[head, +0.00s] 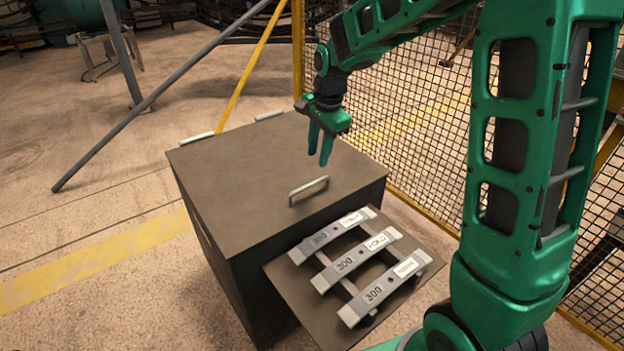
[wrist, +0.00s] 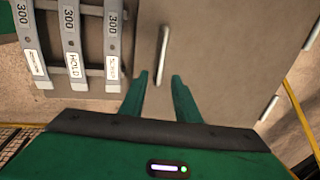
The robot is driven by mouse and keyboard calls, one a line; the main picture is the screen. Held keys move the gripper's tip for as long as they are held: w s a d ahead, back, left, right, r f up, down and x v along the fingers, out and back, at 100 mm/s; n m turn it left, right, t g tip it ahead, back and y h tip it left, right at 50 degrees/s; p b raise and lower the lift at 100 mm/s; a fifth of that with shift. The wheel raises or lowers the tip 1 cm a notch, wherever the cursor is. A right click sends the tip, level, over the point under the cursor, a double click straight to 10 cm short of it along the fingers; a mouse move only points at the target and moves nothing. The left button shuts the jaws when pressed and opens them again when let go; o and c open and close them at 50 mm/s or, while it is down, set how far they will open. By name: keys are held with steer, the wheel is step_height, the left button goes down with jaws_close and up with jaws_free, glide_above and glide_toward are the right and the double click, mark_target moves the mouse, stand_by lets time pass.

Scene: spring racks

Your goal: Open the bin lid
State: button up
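The bin (head: 247,262) is a dark brown box on the floor, and its flat lid (head: 237,165) lies shut on top. A pale bar handle (head: 308,190) stands near the lid's front edge; it also shows in the wrist view (wrist: 162,60). My gripper (head: 320,163) points down above the lid, behind the handle in the head view, with its green fingers apart. In the wrist view the open fingertips (wrist: 160,78) point toward the handle's near end, with nothing held between them. I cannot tell the exact height of the fingertips over the lid.
A board (head: 285,285) at the bin's front carries several grey bars labelled 300, one marked HOLD (head: 356,262). A yellow-framed mesh fence (head: 425,135) runs behind and right of the bin. Pale fittings (head: 197,138) sit at the lid's far edges.

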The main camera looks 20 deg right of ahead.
mark_target(311, 184)
steer(key=f, duration=0.3)
steer(key=w+f, duration=0.1)
steer(key=f, duration=0.3)
steer(key=w+a+f, duration=0.1)
steer(key=f, duration=0.2)
steer(key=shift+w+f, duration=0.25)
steer(key=shift+f, duration=0.15)
jaws_close()
steer(key=shift+a, duration=0.1)
